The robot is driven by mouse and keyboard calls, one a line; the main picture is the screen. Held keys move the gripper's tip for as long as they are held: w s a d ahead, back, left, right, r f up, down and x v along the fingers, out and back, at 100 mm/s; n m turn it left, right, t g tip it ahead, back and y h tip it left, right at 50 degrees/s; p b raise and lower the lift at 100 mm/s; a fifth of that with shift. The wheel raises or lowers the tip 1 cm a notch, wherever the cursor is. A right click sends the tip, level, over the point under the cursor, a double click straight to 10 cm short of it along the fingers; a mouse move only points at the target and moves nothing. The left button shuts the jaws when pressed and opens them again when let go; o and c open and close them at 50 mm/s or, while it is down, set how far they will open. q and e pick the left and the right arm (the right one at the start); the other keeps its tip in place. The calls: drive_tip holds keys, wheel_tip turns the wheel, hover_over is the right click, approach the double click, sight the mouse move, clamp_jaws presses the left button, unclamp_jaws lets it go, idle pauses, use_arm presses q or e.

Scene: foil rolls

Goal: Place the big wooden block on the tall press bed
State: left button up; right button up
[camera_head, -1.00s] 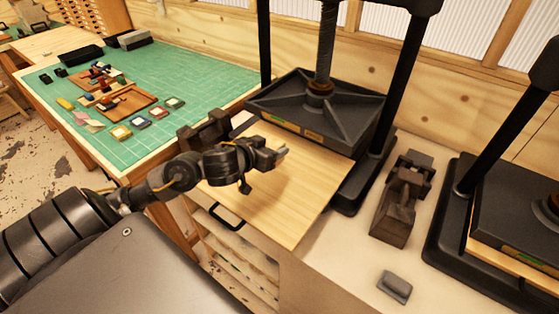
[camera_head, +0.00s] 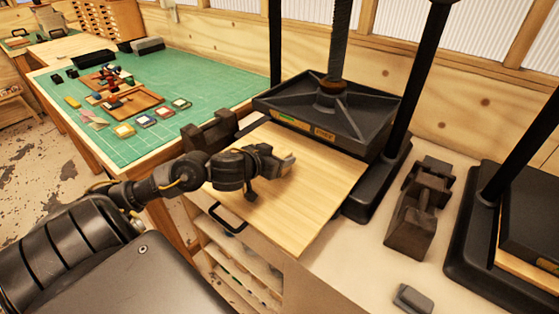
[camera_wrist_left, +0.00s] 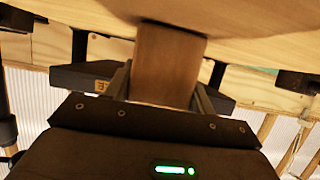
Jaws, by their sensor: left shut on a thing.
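My left gripper (camera_head: 276,164) is over the pale wooden board (camera_head: 308,205) that juts out from the tall press (camera_head: 335,108). It is shut on a brown wooden block (camera_wrist_left: 167,62), which shows plainly between the two fingers in the left wrist view. In the head view only a small light bit of the block shows at the fingertips. In the left wrist view the block's far end meets the pale board surface (camera_wrist_left: 255,40); I cannot tell whether it bears its weight there. My right gripper is not in view.
A second press (camera_head: 520,230) stands at the right. A green cutting mat (camera_head: 205,85) with several small items covers the left table. The board's front part is clear.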

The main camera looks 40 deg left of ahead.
use_arm(q)
drive_tip(key=shift+f, duration=0.15)
drive_tip(key=o, duration=1)
drive_tip(key=shift+s+r, duration=0.15)
drive_tip(key=shift+r, duration=0.1)
drive_tip(key=v, duration=0.6)
drive_tip(key=shift+r+p, duration=0.1)
drive_tip(key=shift+p, duration=0.3)
drive_tip(key=p+v, duration=0.4)
drive_tip(key=p, duration=0.3)
drive_tip(key=shift+s+r, duration=0.1)
drive_tip(key=shift+r, duration=0.15)
drive_tip(key=shift+s+r+p, duration=0.1)
drive_tip(key=shift+s+p, duration=0.6)
